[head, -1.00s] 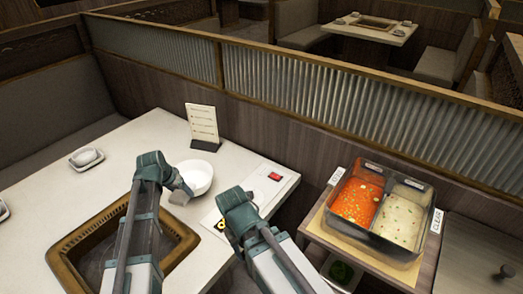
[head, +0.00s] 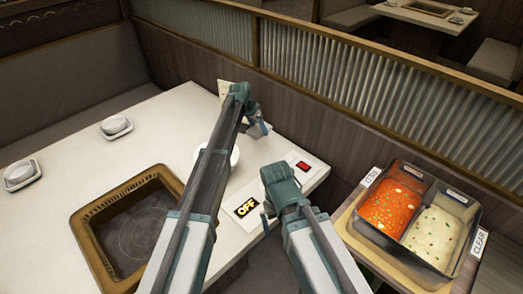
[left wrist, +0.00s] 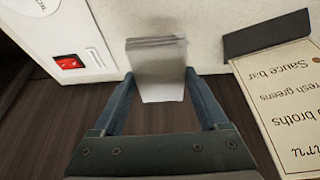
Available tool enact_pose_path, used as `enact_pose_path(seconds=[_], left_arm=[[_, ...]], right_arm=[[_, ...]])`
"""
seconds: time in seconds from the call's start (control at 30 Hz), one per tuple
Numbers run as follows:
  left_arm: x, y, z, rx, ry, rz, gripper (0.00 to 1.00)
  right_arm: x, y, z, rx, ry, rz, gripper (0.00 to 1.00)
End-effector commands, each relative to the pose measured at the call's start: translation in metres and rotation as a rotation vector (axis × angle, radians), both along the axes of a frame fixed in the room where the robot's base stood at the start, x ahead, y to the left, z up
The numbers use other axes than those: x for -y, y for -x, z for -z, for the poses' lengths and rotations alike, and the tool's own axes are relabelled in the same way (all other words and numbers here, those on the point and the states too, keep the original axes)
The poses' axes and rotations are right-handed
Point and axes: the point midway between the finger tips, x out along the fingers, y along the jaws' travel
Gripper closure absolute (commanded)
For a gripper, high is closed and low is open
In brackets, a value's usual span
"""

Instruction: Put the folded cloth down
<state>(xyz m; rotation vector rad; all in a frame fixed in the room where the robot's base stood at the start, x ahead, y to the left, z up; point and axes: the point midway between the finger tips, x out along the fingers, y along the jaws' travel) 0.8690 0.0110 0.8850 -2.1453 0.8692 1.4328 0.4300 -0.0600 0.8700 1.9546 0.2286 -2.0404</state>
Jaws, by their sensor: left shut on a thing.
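My left gripper (head: 258,128) is reached out over the far side of the white table (head: 165,125), beyond the bowl and beside the menu card. In the left wrist view its two fingers (left wrist: 161,88) are shut on the folded cloth (left wrist: 158,65), a pale grey, flat, layered piece. The cloth sticks out between the fingertips, near the table's edge; whether it touches the table I cannot tell. In the head view the cloth is too small to make out clearly. My right gripper (head: 267,217) is low by the table's near right edge, its fingers unclear.
A white bowl (head: 235,158) is partly hidden behind my left arm. The menu card (left wrist: 285,100) stands close to the left gripper. A sauce container (head: 420,215) stands right.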

Motion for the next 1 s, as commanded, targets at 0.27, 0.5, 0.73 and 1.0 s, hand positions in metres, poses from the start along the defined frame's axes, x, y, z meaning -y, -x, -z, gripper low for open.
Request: enact_pose_path(seconds=[0.27, 0.5, 0.73, 1.0], left_arm=[[0.008, -0.009, 0.003, 0.0, 0.0, 0.017, 0.68], [0.008, -0.008, 0.031, 0.0, 0.0, 0.016, 0.68], [0.007, -0.009, 0.063, 0.0, 0.0, 0.016, 0.68], [0.007, -0.008, 0.066, 0.0, 0.0, 0.016, 0.68]], right_arm=[[0.0, 0.0, 0.003, 0.0, 0.0, 0.0, 0.0], [0.0, 0.0, 0.031, 0.0, 0.0, 0.0, 0.0], [0.0, 0.0, 0.063, 0.0, 0.0, 0.0, 0.0], [0.0, 0.0, 0.066, 0.0, 0.0, 0.0, 0.0]])
